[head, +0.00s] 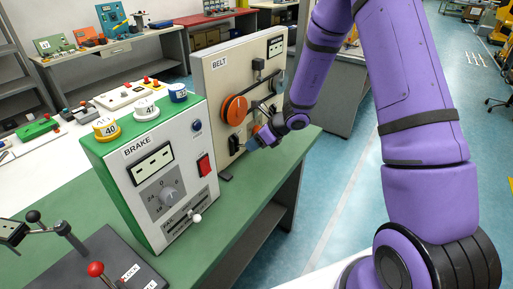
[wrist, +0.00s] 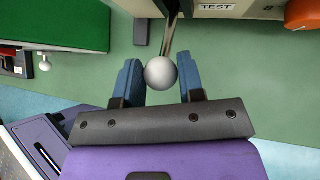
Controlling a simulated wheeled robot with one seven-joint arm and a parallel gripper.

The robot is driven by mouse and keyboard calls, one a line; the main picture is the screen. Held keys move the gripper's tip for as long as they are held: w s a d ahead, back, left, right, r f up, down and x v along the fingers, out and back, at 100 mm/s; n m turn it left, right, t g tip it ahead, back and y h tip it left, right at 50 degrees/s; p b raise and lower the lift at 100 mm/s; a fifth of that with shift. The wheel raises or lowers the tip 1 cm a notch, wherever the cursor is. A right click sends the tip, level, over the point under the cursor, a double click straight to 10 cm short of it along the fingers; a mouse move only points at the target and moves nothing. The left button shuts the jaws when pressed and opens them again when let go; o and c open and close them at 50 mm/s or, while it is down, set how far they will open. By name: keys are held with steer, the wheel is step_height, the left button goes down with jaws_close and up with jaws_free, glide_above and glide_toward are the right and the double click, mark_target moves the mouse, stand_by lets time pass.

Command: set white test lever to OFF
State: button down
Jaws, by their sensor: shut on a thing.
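The white test lever shows in the wrist view as a round white knob (wrist: 160,72) on a metal rod. The rod runs up to the edge of a panel with a TEST label (wrist: 215,8). My gripper (wrist: 160,80) has one blue finger on each side of the knob and is shut on it. In the head view my gripper (head: 257,141) is at the lower front of the beige BELT panel (head: 221,75), and the lever's knob is hidden there. The OFF mark cannot be made out.
The BRAKE box (head: 185,145) stands to the left of the BELT panel, with a white-knobbed slider (head: 196,218) on its front. A red-knobbed lever (head: 95,269) is at the lower left. The aisle floor (head: 340,190) is clear.

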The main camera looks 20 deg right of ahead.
steer(key=shift+w+a+r, duration=0.2)
steer(key=shift+w+r, duration=0.1)
steer(key=shift+r, duration=0.1)
steer(key=shift+w+r, duration=0.1)
steer(key=c, duration=0.8)
jaws_free()
steer(key=shift+o, duration=0.2)
steer(key=v, duration=1)
steer(key=shift+s+d+r, duration=0.15)
steer(key=shift+s+d, duration=0.1)
